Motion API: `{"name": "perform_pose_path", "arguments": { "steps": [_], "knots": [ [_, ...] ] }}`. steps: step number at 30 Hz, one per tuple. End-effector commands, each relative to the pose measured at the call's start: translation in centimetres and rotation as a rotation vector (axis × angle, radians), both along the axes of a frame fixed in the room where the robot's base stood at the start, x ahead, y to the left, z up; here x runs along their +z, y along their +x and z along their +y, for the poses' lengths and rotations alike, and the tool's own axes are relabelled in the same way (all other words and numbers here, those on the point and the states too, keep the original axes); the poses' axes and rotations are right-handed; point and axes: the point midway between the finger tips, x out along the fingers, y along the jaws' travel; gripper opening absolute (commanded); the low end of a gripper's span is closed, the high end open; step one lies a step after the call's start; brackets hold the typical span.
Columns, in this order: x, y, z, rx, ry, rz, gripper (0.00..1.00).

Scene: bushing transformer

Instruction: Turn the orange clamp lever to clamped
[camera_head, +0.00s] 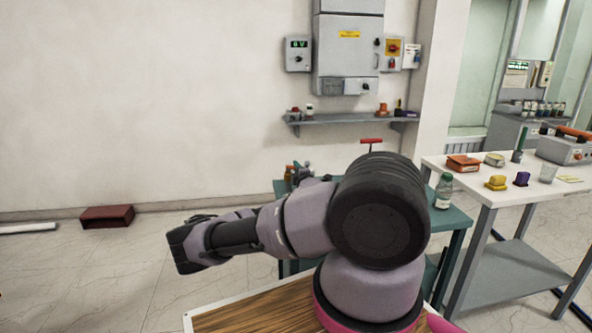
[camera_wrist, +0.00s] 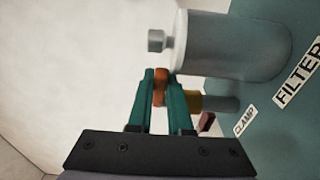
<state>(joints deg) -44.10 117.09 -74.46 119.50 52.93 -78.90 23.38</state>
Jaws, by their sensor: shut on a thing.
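In the wrist view my gripper (camera_wrist: 158,74) has its two teal fingers on either side of the orange clamp lever (camera_wrist: 160,90) and is shut on it. Part of the lever is hidden by the fingers. A yellow-brown part (camera_wrist: 194,100) and a short grey cylinder (camera_wrist: 220,103) show beside the right finger. The white CLAMP label (camera_wrist: 244,122) is on the teal surface to the right. I cannot tell the lever's exact angle. In the head view my own arm covers most of the teal bench (camera_head: 457,217).
A large grey cylinder (camera_wrist: 235,48) by the FILTER label (camera_wrist: 298,72) stands close to the fingertips. A small red part (camera_wrist: 207,122) is near the right finger. A white table (camera_head: 460,163) holds several objects.

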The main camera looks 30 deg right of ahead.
Motion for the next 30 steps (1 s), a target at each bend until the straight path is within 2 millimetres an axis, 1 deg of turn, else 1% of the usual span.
{"name": "perform_pose_path", "arguments": {
  "steps": [1,7,21,22,24,30],
  "knots": [
    [0.03,0.01,-0.23,0.013,0.001,-0.001,0.00],
    [0.04,0.20,-0.18,0.062,0.001,-0.001,0.00],
    [0.05,0.28,-0.13,0.075,0.001,-0.001,0.00],
    [0.05,0.28,-0.13,0.075,0.000,-0.001,0.25],
    [0.05,0.28,-0.13,0.075,0.000,-0.001,0.47],
    [0.02,0.28,-0.10,0.075,0.000,0.000,0.47]
  ]
}}
